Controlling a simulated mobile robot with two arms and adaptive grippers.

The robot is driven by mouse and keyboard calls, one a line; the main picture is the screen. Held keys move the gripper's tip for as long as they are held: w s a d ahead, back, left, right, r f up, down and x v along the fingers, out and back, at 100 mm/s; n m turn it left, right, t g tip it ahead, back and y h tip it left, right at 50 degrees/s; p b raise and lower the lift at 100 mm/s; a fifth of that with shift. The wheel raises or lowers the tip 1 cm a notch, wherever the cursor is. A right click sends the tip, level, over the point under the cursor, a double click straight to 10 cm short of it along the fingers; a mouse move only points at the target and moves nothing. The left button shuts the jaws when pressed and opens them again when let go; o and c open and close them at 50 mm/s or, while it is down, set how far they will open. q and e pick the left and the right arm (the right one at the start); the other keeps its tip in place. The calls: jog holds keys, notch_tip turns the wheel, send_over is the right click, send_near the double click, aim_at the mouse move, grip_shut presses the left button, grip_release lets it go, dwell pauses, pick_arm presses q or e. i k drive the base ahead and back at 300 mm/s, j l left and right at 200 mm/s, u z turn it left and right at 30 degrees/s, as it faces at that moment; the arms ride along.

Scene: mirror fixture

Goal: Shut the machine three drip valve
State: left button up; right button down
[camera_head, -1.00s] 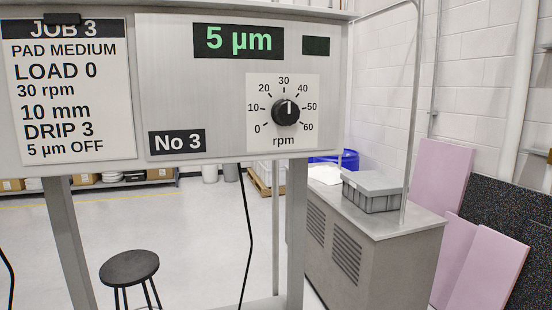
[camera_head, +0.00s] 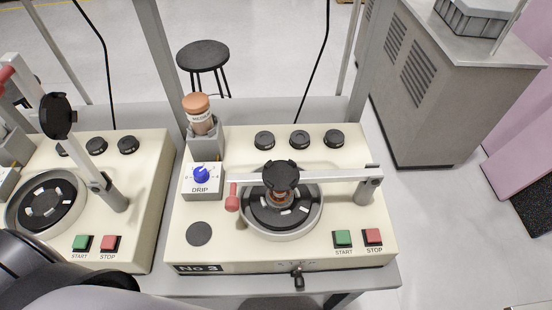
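Machine No 3 (camera_head: 340,253) is the cream polishing machine in the middle of the head view. Its drip valve is a small white box labelled DRIP (camera_head: 203,190) with a blue knob (camera_head: 202,174), at the machine's left side. The knob bears a small white mark, too small to read its setting surely. A bottle with an orange cap (camera_head: 196,104) stands in a grey holder (camera_head: 206,139) just behind the valve. A grey arm (camera_head: 335,176) lies across the machine, its black head (camera_head: 281,176) over the round platen (camera_head: 257,222). Neither of my grippers is in view.
A second cream machine (camera_head: 140,180) stands left, its arm swung up. Green START (camera_head: 343,238) and red STOP (camera_head: 373,236) buttons sit front right on No 3. A black stool (camera_head: 203,55) stands behind the bench. Part of my own arm covers the lower left corner.

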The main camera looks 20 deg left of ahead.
aim_at(201, 175)
jog(key=j+u, duration=0.1)
jog(key=u, duration=1.05)
jog(key=k, duration=0.5)
